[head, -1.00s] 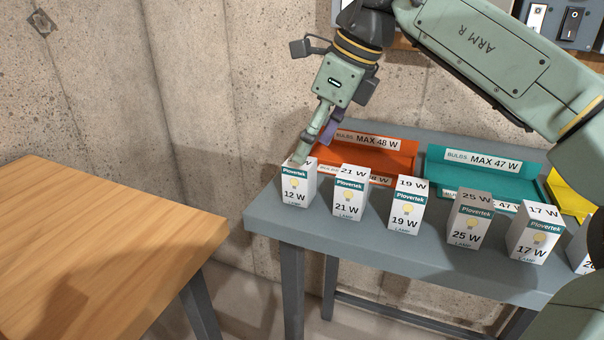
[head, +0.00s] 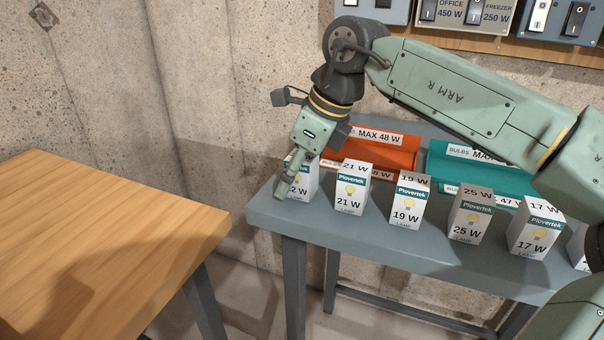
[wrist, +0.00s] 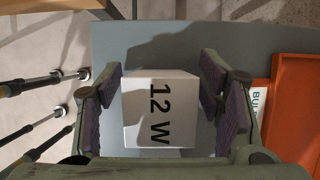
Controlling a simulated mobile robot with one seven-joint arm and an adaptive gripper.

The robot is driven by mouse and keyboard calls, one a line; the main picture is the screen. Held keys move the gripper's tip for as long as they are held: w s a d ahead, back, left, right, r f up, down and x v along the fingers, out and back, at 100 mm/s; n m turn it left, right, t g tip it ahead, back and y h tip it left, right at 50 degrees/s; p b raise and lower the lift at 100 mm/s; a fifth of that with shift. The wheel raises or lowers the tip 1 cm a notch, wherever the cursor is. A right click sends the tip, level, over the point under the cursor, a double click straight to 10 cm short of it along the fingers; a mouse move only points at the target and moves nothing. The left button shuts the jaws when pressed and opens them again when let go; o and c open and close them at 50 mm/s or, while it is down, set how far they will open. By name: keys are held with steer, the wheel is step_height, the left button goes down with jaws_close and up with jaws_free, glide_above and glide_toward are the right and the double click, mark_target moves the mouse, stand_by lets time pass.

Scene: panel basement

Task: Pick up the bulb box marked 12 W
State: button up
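The bulb box marked 12 W (head: 302,186) stands upright at the left end of the grey table, partly hidden behind my gripper (head: 287,190) in the head view. In the wrist view the white top of the 12 W box (wrist: 160,108) lies between the two purple-padded fingers of my gripper (wrist: 163,105). The fingers are spread on either side of it. A narrow gap shows at the left finger and a small one at the right, so the gripper is open around the box.
A 21 W box (head: 350,190) stands just right, then 19 W (head: 408,205), 25 W (head: 467,218) and 17 W (head: 535,228) boxes. An orange tray (head: 395,155) and a teal tray (head: 440,168) lie behind them. A wooden table (head: 100,240) is at the left.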

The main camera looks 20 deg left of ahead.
steer(key=c, duration=1.2)
steer(key=shift+o, duration=0.2)
steer(key=shift+r, duration=0.1)
